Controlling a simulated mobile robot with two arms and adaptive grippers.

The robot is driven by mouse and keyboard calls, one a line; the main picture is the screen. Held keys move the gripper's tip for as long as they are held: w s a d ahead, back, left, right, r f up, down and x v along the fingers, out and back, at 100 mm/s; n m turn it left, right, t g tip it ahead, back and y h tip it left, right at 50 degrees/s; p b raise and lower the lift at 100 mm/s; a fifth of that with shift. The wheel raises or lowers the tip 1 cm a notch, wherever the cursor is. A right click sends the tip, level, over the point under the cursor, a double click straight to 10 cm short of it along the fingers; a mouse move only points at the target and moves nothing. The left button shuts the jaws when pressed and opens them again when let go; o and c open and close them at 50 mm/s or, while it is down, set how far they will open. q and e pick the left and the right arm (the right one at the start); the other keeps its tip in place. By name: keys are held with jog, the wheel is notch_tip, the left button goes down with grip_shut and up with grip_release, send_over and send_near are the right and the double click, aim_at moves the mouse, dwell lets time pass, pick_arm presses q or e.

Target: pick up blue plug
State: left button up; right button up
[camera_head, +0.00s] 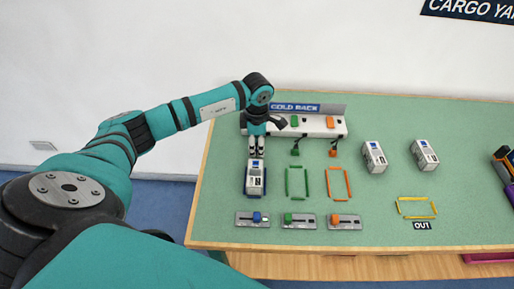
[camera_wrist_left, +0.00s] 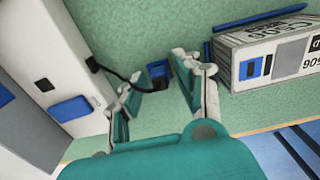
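In the wrist view the blue plug (camera_wrist_left: 158,70) lies on the green table top, with a black cable running from it to the white rack (camera_wrist_left: 82,65). My left gripper (camera_wrist_left: 156,84) is open, one finger on each side of the plug in that view. I cannot tell whether the fingers touch it. In the head view the left gripper (camera_head: 257,146) points down at the front of the cold rack (camera_head: 310,126), and the blue plug is hidden there. My right gripper is not in view.
A white container (camera_head: 255,178) in a blue frame is close in front of the gripper; it also shows in the wrist view (camera_wrist_left: 275,62). A green plug (camera_head: 295,152) and an orange plug (camera_head: 333,152) are to the right. Slider panels (camera_head: 300,226) line the front edge.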

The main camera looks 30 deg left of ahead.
pick_arm(q)
grip_shut()
